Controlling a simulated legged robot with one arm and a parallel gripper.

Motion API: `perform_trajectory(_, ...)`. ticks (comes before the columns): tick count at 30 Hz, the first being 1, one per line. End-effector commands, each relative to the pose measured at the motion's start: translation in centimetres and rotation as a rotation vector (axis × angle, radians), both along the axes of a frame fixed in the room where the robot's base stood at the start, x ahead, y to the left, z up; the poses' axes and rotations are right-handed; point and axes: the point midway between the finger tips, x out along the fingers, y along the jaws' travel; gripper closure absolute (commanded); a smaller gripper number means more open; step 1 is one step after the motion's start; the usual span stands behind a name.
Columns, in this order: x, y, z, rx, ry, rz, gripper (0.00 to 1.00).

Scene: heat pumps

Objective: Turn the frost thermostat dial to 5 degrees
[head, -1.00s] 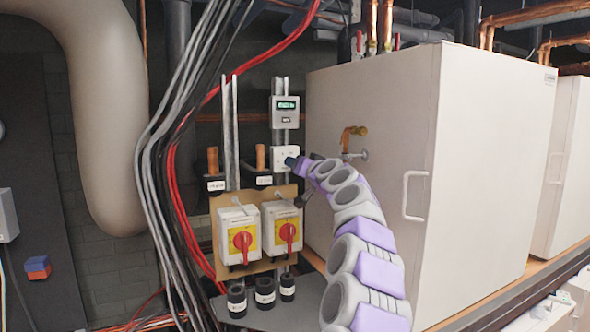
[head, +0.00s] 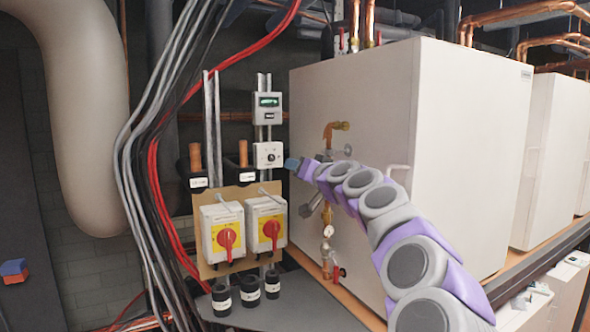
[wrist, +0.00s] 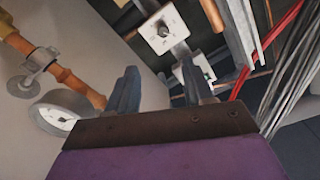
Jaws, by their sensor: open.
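The frost thermostat (head: 268,155) is a small white box with a dark round dial, mounted on a metal rail below a grey meter with a green display. In the wrist view the thermostat (wrist: 163,30) is at the top centre, with its dial and surrounding marks visible but too small to read. My gripper (head: 292,163) is just right of the thermostat in the head view. In the wrist view my gripper (wrist: 160,88) has its two dark fingers spread apart, with nothing between them. The thermostat lies beyond the fingertips, apart from them.
A large white cabinet (head: 360,100) stands right of the thermostat, with copper pipework and a valve (head: 327,240) in front. Two red-yellow isolator switches (head: 228,238) are below left. Red and grey cables (head: 150,150) hang at the left. A round gauge (wrist: 68,115) is left of my fingers.

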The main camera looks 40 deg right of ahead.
Motion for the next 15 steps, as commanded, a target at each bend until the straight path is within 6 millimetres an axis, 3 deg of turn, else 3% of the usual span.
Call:
perform_trajectory(6,-1.4,0.4,0.0,0.000,0.000,0.001,0.48)
perform_trajectory(15,-1.6,0.4,-0.1,0.000,0.000,0.001,0.48)
